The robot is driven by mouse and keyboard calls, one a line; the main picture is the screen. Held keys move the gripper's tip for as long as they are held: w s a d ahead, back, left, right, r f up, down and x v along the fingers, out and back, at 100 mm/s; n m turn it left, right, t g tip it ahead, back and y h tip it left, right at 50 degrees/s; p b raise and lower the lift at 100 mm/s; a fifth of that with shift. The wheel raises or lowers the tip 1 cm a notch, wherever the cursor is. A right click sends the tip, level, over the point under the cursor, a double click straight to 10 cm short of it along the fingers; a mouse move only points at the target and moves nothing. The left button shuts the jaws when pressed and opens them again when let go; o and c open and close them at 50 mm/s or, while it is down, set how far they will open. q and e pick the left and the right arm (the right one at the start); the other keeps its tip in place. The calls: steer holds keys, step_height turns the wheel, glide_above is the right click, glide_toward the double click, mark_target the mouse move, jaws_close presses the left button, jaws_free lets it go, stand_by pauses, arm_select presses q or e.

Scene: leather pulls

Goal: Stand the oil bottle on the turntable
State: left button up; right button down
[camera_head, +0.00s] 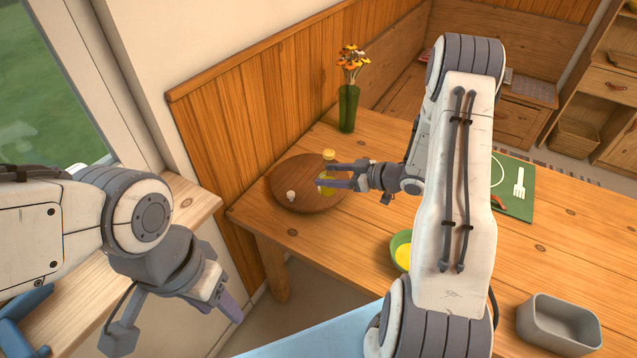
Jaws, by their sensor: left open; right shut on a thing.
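The oil bottle (328,156) is yellow and stands upright, with its cap above the fingers of my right gripper (327,177). My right gripper reaches in from the right and is shut on the bottle, hiding part of its middle. The turntable (280,179) is a round dark wooden disc at the table's far left. The bottle is over its right part; I cannot tell whether its base touches the disc. My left gripper (230,307) is at the lower left, open and empty, off the table and away from the bottle.
A small white item (291,196) sits on the turntable's left part. A green vase (348,108) with flowers stands behind it. A green bowl (398,245) with yellow contents, a grey bin (558,325) and a green mat (518,204) with a fork are to the right.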

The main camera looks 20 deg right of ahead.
steer(key=w+d+r+m+t+h+b, duration=0.2)
steer(key=w+d+m+h+b, duration=0.1)
steer(key=w+d, duration=0.35)
steer(key=w+a+f+p, duration=0.1)
steer(key=w+a+f, duration=0.1)
steer(key=f, duration=0.1)
steer(key=w+a+f+p, duration=0.1)
steer(key=w+a+f, duration=0.2)
steer(key=w+a+f+p, duration=0.1)
steer(key=w+a+f, duration=0.1)
steer(key=w+f, duration=0.1)
steer(key=shift+a+f, duration=0.3)
steer(key=shift+f, duration=0.6)
arm_select(q)
steer(key=shift+f, duration=0.85)
steer(key=shift+f, duration=0.1)
arm_select(e)
steer(key=shift+f, duration=0.1)
steer(key=shift+c, duration=0.3)
jaws_free()
steer(key=shift+f, duration=0.1)
